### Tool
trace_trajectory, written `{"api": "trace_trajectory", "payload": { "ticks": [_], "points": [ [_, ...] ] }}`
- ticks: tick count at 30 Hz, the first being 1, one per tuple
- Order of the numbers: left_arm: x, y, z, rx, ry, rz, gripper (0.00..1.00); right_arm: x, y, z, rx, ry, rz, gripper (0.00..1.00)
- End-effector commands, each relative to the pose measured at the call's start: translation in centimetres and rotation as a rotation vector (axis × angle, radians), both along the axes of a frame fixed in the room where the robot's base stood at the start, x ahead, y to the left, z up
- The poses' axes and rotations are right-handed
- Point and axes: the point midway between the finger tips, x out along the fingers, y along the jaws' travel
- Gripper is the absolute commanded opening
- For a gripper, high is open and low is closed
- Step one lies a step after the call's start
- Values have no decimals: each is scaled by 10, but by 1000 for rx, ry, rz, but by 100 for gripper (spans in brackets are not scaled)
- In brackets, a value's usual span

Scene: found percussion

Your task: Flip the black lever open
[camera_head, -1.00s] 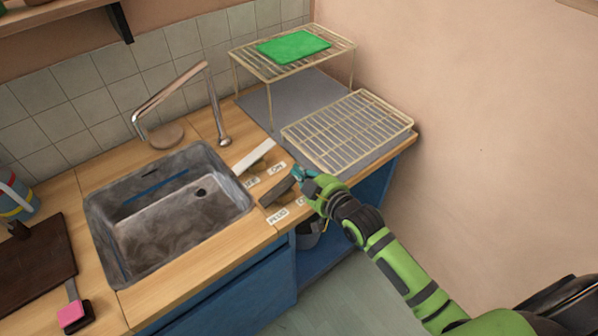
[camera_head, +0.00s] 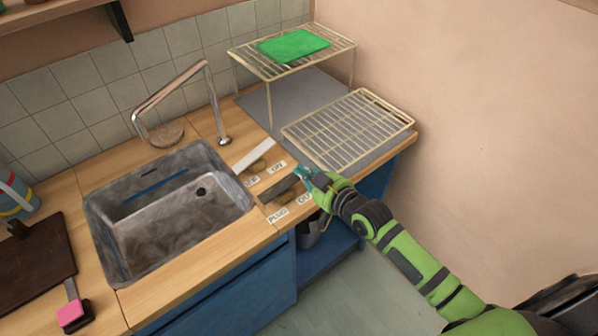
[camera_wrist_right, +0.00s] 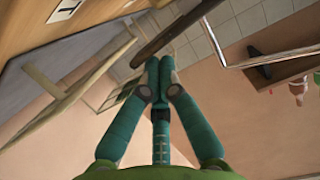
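The black lever (camera_head: 279,188) is a dark bar lying low across the wooden counter, right of the sink. Paper labels lie around it. In the right wrist view the lever (camera_wrist_right: 185,32) shows as a dark bar just beyond my fingertips. My right gripper (camera_head: 303,173) is at the lever's right end, near the counter's front edge. Its teal fingers (camera_wrist_right: 159,62) meet at the tips, with nothing seen between them. The tips are close to the lever; I cannot tell whether they touch it. My left gripper is not in view.
A white lever (camera_head: 254,155) lies behind the black one. The metal sink (camera_head: 170,215) and faucet (camera_head: 222,139) are to the left. A wire rack (camera_head: 345,130) stands right behind my gripper, and a raised rack holds a green board (camera_head: 293,46).

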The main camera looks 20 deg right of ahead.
Motion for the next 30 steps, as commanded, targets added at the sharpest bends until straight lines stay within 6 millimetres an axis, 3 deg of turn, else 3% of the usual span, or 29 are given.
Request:
{"api": "trace_trajectory", "payload": {
  "ticks": [8, 30],
  "points": [
    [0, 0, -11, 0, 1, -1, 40, 2, -7, -12, 163, 61, 0, 0],
    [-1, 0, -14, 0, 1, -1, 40, 3, -9, -17, 163, 60, 0, 0]
  ]
}}
